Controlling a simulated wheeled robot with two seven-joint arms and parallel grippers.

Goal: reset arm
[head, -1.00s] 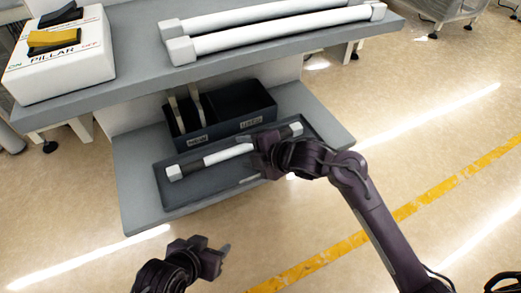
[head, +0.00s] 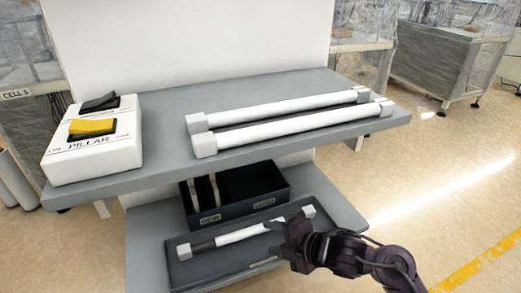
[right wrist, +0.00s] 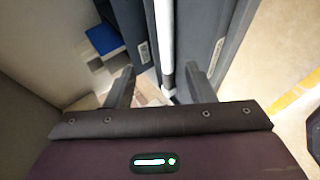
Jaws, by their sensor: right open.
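My right gripper (head: 286,243) is open and low, in front of the near right part of the dark tray (head: 190,273) on the lower shelf. A white tube (head: 238,235) with pale square ends and dark bands lies in that tray, just beyond the gripper. In the right wrist view my open fingers (right wrist: 160,88) point toward a white tube (right wrist: 165,35), seen between them in the picture; the fingers appear clear of it, though depth is hard to judge. My left gripper is out of view.
The upper shelf (head: 165,150) holds two long white tubes (head: 300,121) and a white switch box (head: 95,145) with black and yellow rockers. A dark divided bin (head: 235,207) stands behind the tray. Floor to the right is clear. Wrapped equipment (head: 445,60) stands behind.

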